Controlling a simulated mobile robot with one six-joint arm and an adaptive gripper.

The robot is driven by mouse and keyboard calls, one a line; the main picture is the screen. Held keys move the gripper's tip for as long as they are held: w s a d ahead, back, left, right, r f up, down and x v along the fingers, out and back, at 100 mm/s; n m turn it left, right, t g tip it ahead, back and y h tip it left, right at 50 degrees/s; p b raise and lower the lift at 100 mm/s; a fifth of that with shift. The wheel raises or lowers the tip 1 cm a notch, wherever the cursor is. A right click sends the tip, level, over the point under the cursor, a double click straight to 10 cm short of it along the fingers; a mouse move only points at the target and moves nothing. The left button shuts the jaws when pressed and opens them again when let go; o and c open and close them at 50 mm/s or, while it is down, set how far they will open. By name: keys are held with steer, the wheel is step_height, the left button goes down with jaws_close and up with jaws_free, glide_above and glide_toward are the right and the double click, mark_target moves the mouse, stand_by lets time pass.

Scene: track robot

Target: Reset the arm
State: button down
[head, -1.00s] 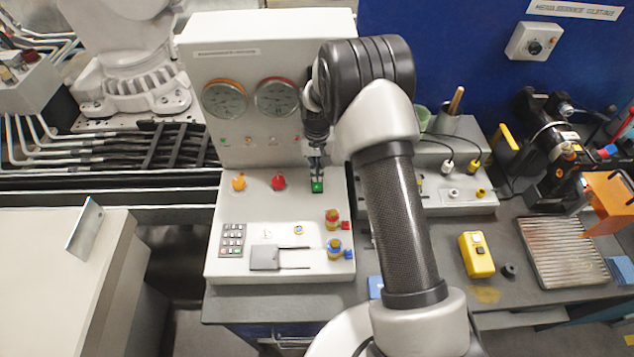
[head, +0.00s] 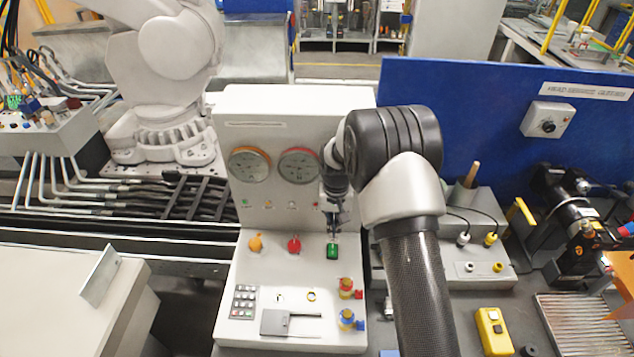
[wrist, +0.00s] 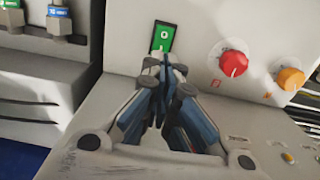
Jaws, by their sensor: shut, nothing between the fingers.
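My gripper (head: 333,236) hangs over the sloped front of the white control console (head: 300,112), just above a green switch (head: 332,251). In the wrist view my gripper (wrist: 163,62) has its fingertips together with nothing between them. The green switch (wrist: 164,37) shows just beyond the fingertips there; I cannot tell whether they touch it. My arm reaches in from the lower right with its elbow raised.
The console carries a red knob (head: 294,245), an orange knob (head: 255,243), two gauges (head: 249,165) and a keypad (head: 244,301). A yellow button box (head: 494,332) lies on the bench to the right. A blue panel (head: 470,100) stands behind.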

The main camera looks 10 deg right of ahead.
steer(key=s+r+n+t+b, duration=0.1)
steer(key=s+r+b, duration=0.2)
steer(key=s+r, duration=0.45)
steer(key=s+r+t+b, duration=0.15)
steer(key=s+r, duration=0.35)
steer(key=r, duration=0.6)
steer(key=s+n+t+b, duration=0.1)
steer(key=s+b, duration=0.5)
steer(key=s, duration=1.5)
steer(key=shift+s+t, duration=0.3)
steer(key=shift+t, duration=0.25)
steer(key=shift+w, duration=0.1)
